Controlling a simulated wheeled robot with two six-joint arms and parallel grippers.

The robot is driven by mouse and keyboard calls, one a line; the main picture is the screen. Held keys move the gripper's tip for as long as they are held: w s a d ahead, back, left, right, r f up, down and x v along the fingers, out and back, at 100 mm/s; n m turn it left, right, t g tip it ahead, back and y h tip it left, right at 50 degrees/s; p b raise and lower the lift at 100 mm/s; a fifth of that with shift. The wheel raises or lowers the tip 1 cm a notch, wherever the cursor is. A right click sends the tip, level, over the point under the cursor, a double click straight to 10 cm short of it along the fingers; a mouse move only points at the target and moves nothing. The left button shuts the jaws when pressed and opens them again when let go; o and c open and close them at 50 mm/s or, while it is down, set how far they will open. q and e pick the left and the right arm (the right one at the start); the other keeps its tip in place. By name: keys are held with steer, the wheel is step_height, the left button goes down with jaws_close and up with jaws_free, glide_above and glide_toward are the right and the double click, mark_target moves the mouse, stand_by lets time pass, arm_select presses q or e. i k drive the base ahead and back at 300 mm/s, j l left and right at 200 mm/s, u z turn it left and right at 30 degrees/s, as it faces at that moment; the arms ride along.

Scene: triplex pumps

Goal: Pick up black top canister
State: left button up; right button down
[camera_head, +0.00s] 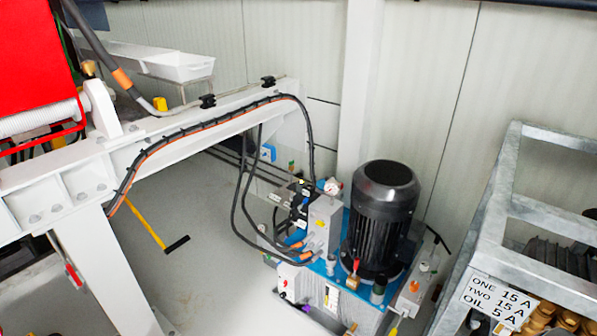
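A black ribbed canister-shaped unit with a smooth dark round top (383,205) stands upright on a blue base plate, right of the picture's middle. It looks like a motor housing, and it is the only large black-topped cylinder in view. I cannot tell whether it is the canister the task names. Neither of my grippers shows in this view.
A white steel beam (190,125) with black and orange hoses crosses the left side. A red panel (30,55) is at upper left. A grey metal frame (535,215) with a label sign (497,300) stands at right. Bare floor (190,215) shows at centre left.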

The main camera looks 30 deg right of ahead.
mark_target(381, 282)
steer(key=z, duration=1.6)
steer(key=i+j+z, duration=0.1)
steer(key=j, duration=0.7)
steer(key=i+j+z, duration=0.15)
steer(key=j, duration=0.25)
